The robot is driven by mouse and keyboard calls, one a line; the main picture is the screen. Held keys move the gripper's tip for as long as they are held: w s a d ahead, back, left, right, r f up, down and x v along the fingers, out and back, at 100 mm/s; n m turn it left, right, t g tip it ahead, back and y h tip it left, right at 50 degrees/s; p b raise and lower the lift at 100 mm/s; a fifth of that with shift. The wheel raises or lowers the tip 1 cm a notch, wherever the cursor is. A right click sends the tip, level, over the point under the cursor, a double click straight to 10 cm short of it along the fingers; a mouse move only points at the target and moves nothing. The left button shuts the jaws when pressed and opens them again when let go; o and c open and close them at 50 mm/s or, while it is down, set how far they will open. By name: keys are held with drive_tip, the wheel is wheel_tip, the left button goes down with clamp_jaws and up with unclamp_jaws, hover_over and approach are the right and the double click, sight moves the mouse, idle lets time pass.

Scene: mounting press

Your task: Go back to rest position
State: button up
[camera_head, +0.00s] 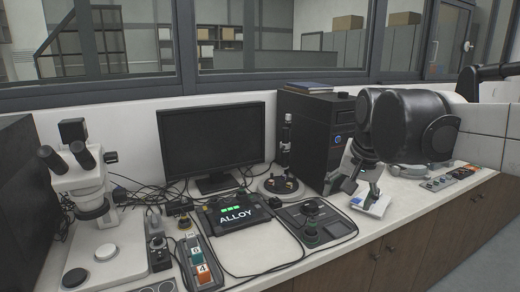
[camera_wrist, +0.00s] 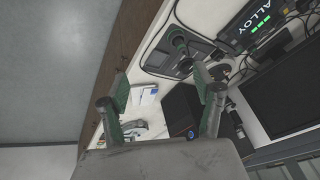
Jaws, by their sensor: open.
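My gripper (camera_wrist: 160,100) shows in the wrist view with its two fingers spread apart and nothing between them. In the head view my gripper (camera_head: 358,186) is at the lower end of my dark arm, in front of the black computer tower. It is above the right part of the white counter, close to a white and blue item (camera_head: 372,205). I cannot tell from the head view whether it touches that item. In the wrist view the white item (camera_wrist: 146,94) lies beyond the fingers on the counter.
The counter holds a microscope (camera_head: 95,190), a monitor (camera_head: 212,140), an ALLOY display unit (camera_head: 236,213), a control panel with a knob (camera_head: 314,222) and the computer tower (camera_head: 308,130). Loose cables lie between them. Open floor (camera_head: 480,240) lies in front of the brown cabinets.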

drive_tip(key=s+f+n+t, duration=0.1)
drive_tip(key=s+f+n, duration=0.1)
drive_tip(key=s+f, duration=0.4)
drive_tip(key=s+f+n+t, duration=0.1)
drive_tip(key=s+f+n, duration=0.2)
drive_tip(key=s, duration=0.9)
wheel_tip(320, 180, down, 3)
drive_tip(key=shift+s+r, duration=0.15)
drive_tip(key=shift+s, duration=0.2)
